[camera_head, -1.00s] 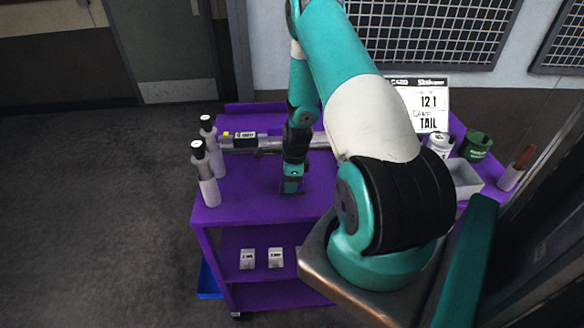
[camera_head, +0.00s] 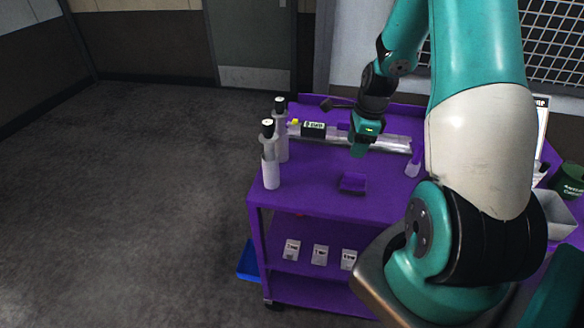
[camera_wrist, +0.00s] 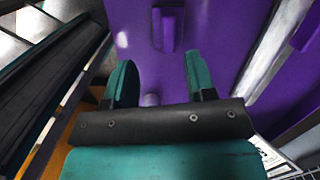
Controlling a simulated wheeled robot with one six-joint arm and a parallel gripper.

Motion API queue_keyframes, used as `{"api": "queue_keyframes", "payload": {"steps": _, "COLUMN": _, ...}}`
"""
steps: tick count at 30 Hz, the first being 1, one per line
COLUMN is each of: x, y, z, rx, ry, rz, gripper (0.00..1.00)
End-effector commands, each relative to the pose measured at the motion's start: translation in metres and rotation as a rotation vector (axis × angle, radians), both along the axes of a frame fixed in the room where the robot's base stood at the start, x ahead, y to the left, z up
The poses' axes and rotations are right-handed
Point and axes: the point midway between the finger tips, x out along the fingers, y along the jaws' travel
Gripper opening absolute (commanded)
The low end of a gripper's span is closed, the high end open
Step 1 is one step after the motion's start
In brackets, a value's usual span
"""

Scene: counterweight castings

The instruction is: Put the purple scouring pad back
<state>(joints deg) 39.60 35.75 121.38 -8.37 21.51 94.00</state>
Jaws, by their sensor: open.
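The purple scouring pad (camera_head: 352,183) lies on the purple cart top (camera_head: 310,197), between the white bottles and my arm. It has a dark side or face. My gripper (camera_head: 359,151) is above the cart, above and behind the pad in the head view, apart from it. In the wrist view its two green fingers (camera_wrist: 160,75) are spread with nothing between them. A purple block that looks like the pad (camera_wrist: 166,28) shows beyond the fingertips there.
Two white bottles with black caps (camera_head: 270,162) stand at the cart's left edge. A metal bar (camera_head: 393,143) lies along the back with a black labelled box (camera_head: 313,130). A small bottle (camera_head: 413,165) stands right of the gripper. Small labelled packs (camera_head: 320,254) sit on the lower shelf.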

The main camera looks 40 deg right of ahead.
Motion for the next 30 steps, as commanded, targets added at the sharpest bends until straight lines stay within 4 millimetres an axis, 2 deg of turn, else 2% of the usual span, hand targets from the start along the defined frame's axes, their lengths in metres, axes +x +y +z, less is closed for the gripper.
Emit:
{"api": "queue_keyframes", "payload": {"steps": 2, "x": 0.017, "y": 0.045, "z": 0.033, "rx": -0.009, "ry": -0.05, "rz": 0.264, "gripper": 0.51}}
{"api": "queue_keyframes", "payload": {"steps": 3, "x": 0.023, "y": 0.076, "z": 0.052, "rx": -0.012, "ry": -0.081, "rz": 0.442, "gripper": 0.51}}
{"api": "queue_keyframes", "payload": {"steps": 5, "x": 0.025, "y": 0.129, "z": 0.082, "rx": -0.019, "ry": -0.136, "rz": 0.755, "gripper": 0.51}}
{"api": "queue_keyframes", "payload": {"steps": 6, "x": 0.02, "y": 0.166, "z": 0.102, "rx": -0.025, "ry": -0.179, "rz": 0.979, "gripper": 0.51}}
{"api": "queue_keyframes", "payload": {"steps": 8, "x": 0.003, "y": 0.218, "z": 0.129, "rx": -0.034, "ry": -0.245, "rz": 1.317, "gripper": 0.51}}
{"api": "queue_keyframes", "payload": {"steps": 9, "x": -0.012, "y": 0.249, "z": 0.144, "rx": -0.04, "ry": -0.292, "rz": 1.535, "gripper": 0.51}}
{"api": "queue_keyframes", "payload": {"steps": 12, "x": -0.06, "y": 0.309, "z": 0.173, "rx": -0.057, "ry": -0.409, "rz": 2.03, "gripper": 0.51}}
{"api": "queue_keyframes", "payload": {"steps": 13, "x": -0.074, "y": 0.322, "z": 0.179, "rx": -0.061, "ry": -0.441, "rz": 2.16, "gripper": 0.51}}
{"api": "queue_keyframes", "payload": {"steps": 16, "x": -0.117, "y": 0.351, "z": 0.193, "rx": -0.077, "ry": -0.54, "rz": 2.505, "gripper": 0.51}}
{"api": "queue_keyframes", "payload": {"steps": 18, "x": -0.137, "y": 0.361, "z": 0.198, "rx": -0.086, "ry": -0.588, "rz": 2.664, "gripper": 0.51}}
{"api": "queue_keyframes", "payload": {"steps": 20, "x": -0.148, "y": 0.366, "z": 0.201, "rx": -0.091, "ry": -0.618, "rz": 2.751, "gripper": 0.51}}
{"api": "queue_keyframes", "payload": {"steps": 23, "x": -0.155, "y": 0.368, "z": 0.202, "rx": -0.092, "ry": -0.637, "rz": 2.81, "gripper": 0.51}}
{"api": "queue_keyframes", "payload": {"steps": 30, "x": -0.155, "y": 0.368, "z": 0.201, "rx": -0.094, "ry": -0.637, "rz": 2.81, "gripper": 0.51}}
